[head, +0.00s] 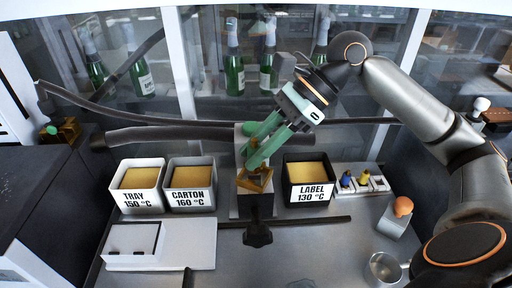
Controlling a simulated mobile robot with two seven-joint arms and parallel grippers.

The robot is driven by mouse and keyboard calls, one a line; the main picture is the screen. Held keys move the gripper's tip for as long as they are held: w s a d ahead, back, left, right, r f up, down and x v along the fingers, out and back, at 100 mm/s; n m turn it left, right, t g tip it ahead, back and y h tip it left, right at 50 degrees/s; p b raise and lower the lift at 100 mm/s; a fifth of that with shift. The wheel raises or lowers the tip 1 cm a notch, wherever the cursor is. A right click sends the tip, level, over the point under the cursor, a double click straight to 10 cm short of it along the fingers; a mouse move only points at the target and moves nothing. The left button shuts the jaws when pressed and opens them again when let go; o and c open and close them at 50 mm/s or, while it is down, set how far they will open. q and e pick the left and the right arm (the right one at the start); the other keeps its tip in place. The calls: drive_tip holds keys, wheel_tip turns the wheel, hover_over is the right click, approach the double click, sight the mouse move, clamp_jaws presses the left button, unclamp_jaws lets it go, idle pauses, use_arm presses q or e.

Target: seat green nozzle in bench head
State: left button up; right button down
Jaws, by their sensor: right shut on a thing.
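My right gripper (249,156) reaches in from the right, with its pale green fingers pointing down and left. It is shut, and its tips are just above and against the amber-coloured bench head (256,181) on a dark post. The green nozzle cannot be made out apart from the green fingers, which hide what is between them. Whether the nozzle touches or sits in the head cannot be told. A nozzle rack (376,190) to the right holds a blue nozzle (346,179) and a yellow one (364,178); no green one shows there. My left gripper is not in view.
Bins marked TRAY (142,202), CARTON (190,198) and LABEL (310,195) flank the bench head. A white box (133,239) lies front left. A metal cup (383,268) and an orange-topped block (396,218) stand at right. Dark bars cross behind the head.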

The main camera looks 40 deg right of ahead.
drive_tip(key=shift+f+b, duration=0.75)
drive_tip(key=shift+f, duration=0.9)
drive_tip(key=c, duration=0.6)
unclamp_jaws()
drive_tip(key=shift+f, duration=0.1)
drive_tip(key=shift+o, duration=0.2)
drive_tip(key=shift+s, duration=0.1)
drive_tip(key=v, duration=1.2)
drive_tip(key=shift+d+r+b, duration=0.2)
drive_tip(key=shift+r+b, duration=0.15)
drive_tip(key=shift+b, duration=0.1)
